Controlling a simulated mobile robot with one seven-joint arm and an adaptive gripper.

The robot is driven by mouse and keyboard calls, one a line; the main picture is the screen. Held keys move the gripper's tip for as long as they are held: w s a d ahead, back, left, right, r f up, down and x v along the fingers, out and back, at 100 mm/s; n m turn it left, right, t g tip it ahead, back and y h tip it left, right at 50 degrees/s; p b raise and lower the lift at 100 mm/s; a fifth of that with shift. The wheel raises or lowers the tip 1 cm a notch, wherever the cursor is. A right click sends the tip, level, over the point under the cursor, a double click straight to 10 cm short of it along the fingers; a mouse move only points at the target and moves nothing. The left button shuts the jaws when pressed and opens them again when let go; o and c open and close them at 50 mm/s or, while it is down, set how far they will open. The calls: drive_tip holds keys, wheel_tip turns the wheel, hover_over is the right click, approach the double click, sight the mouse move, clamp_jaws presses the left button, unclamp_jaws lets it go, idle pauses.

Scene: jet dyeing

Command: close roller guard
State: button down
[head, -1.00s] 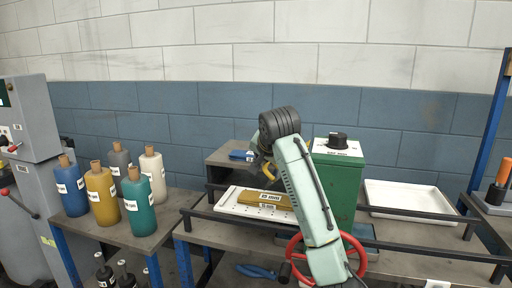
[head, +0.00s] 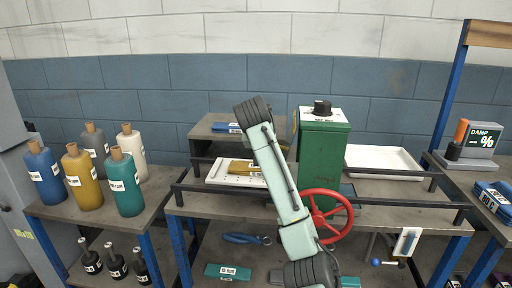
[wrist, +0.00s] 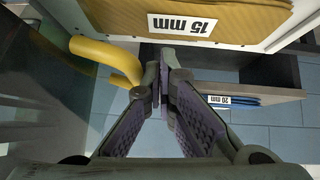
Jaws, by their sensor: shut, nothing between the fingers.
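A green box-shaped housing (head: 322,165) with a white top and black knob stands on the bench; I cannot tell for sure which part is the roller guard. A small yellow part (head: 296,121) shows at its upper left edge. In the wrist view a bent yellow handle (wrist: 110,58) sits beside a dark panel (wrist: 45,105). My gripper (wrist: 164,72) is shut and empty, its tips just right of the handle's end; whether they touch is unclear. In the head view my gripper is hidden behind my arm.
A white tray (head: 215,175) holds a yellow block (head: 240,166) marked 15 mm. Dark rails (head: 400,199) run along the bench. A red handwheel (head: 347,215) is in front of the housing. An empty white tray (head: 385,158) is at right, bottles (head: 82,180) at left.

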drive_tip(key=shift+d+f+h, duration=0.4)
drive_tip(key=shift+d, duration=0.25)
idle(0.3)
